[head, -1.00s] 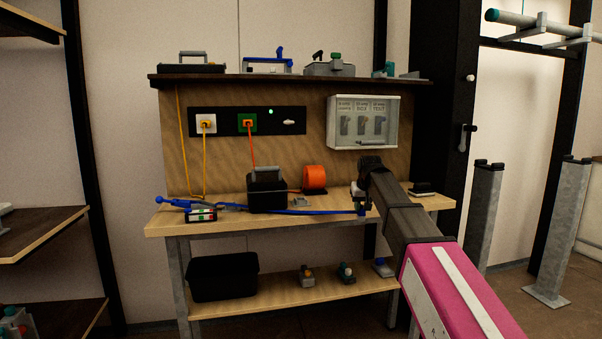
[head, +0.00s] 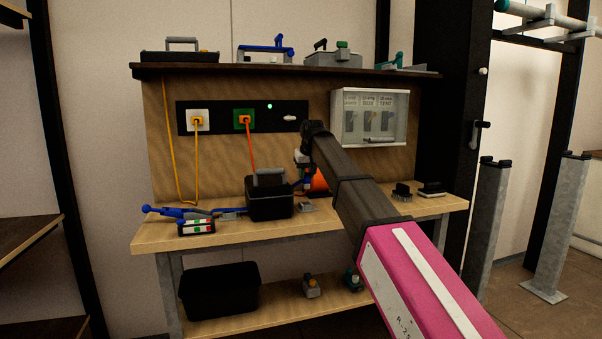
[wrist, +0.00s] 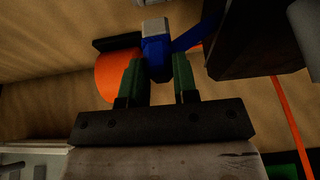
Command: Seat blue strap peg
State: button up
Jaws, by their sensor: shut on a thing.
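My gripper (wrist: 160,85) is shut on the blue strap peg (wrist: 157,58), whose block-like grey end (wrist: 155,27) points away from me in the wrist view. The blue strap (wrist: 195,35) runs off from it to the upper right, behind a dark box. In the head view my gripper (head: 306,182) is above the bench, in front of the orange reel, and the peg there is too small to make out. The other end of the blue strap (head: 165,211) lies at the bench's left; its middle is hidden behind the black toolbox.
The black toolbox (head: 270,200) stands on the workbench (head: 230,231) left of my gripper. A small grey block (head: 307,206) lies just below it. The orange reel (head: 319,181) is close behind; it also shows in the wrist view (wrist: 118,76). A brush (head: 402,192) sits at the right.

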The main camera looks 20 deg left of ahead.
aim_at(307, 188)
dwell(0.3)
jog(key=shift+f, duration=2.25)
jog(key=shift+d+f, duration=0.1)
jog(key=shift+f, duration=1.5)
jog(key=o, duration=1)
jog(key=shift+r, duration=0.1)
jog(key=v, duration=1)
jog(key=shift+s+d+r, duration=0.1)
jog(key=shift+r, duration=0.2)
